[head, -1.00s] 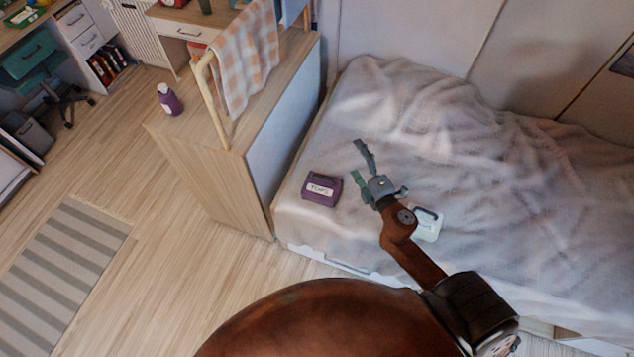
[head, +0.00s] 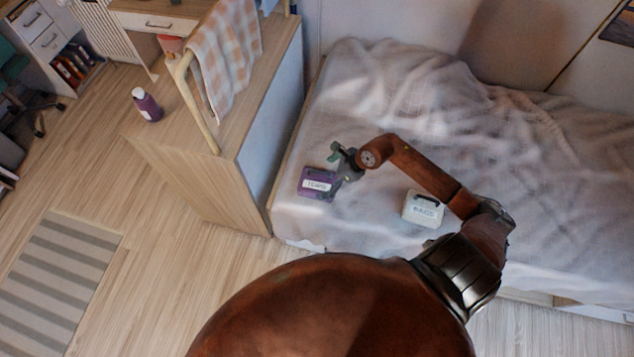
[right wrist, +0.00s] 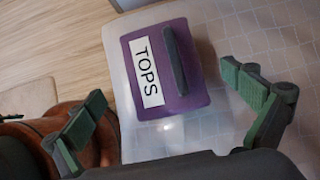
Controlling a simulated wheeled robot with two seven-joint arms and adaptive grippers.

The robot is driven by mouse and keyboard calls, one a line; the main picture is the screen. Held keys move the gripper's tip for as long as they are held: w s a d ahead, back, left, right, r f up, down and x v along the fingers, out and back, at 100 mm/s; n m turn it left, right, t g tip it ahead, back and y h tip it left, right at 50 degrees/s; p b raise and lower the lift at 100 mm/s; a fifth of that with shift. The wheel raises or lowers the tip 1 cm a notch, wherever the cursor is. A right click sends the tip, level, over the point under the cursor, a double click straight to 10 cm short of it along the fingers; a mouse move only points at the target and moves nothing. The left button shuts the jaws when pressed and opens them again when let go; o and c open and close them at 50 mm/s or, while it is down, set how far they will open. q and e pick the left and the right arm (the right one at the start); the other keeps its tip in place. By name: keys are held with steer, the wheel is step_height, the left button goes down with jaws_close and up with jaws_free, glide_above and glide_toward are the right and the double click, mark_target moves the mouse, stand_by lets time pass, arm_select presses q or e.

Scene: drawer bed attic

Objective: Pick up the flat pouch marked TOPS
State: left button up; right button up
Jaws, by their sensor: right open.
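The flat purple pouch marked TOPS (head: 314,186) lies on the near left corner of the bed. In the right wrist view the pouch (right wrist: 190,87) shows its white label and a dark raised handle. My right gripper (head: 337,168) is at the pouch's right and far side in the head view, above the bed. In the right wrist view its two green-padded fingers (right wrist: 171,92) are wide apart, with the pouch ahead between them. The gripper is open and empty. I cannot tell its height above the pouch. My left gripper is not in view.
A white pouch with a label (head: 423,209) lies on the bed to the right, near my right forearm. The rumpled bedcover (head: 450,120) spreads behind.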

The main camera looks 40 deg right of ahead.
mark_target(319, 180)
steer(key=b+x, duration=0.1)
steer(key=x, duration=0.4)
steer(key=shift+w+f, duration=0.1)
steer(key=shift+w, duration=0.05)
steer(key=c, duration=1.3)
